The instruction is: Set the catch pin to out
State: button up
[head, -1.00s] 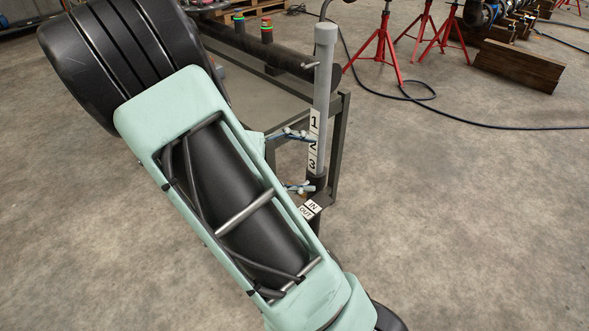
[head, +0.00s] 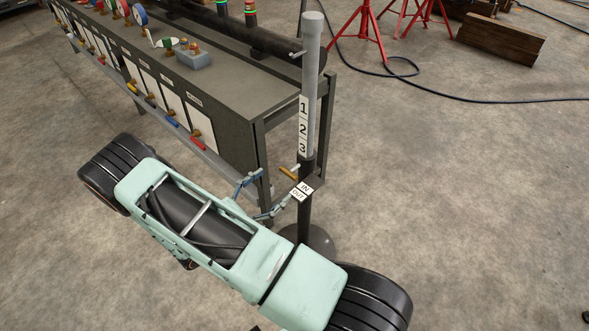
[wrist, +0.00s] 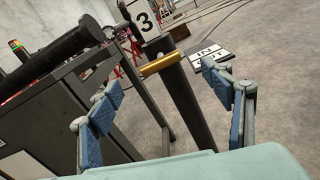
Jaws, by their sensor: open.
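The catch pin is a brass-coloured rod (head: 289,173) on the left side of an upright post, just above the IN/OUT label (head: 302,190). In the wrist view the pin (wrist: 160,64) lies across the front of the dark post (wrist: 187,100), and the label (wrist: 208,55) is to its right. I cannot tell whether the pin stands at in or out. My gripper (head: 266,191) is open and empty, left of the post and close to the pin. In the wrist view its blue-padded fingers (wrist: 164,82) stand wide apart, with the pin between and beyond them.
The post's grey upper tube (head: 311,80) carries the numbers 1, 2, 3. A dark bench (head: 250,85) with valves, gauges and coloured handles stands to the left and behind. Red stands (head: 362,30) and a cable lie farther back.

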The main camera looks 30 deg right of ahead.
aim_at(293, 169)
jog(key=b+x, duration=0.1)
jog(key=x, duration=0.8)
jog(key=shift+d, duration=0.15)
jog(key=shift+c, duration=0.3)
jog(key=c, duration=1.8)
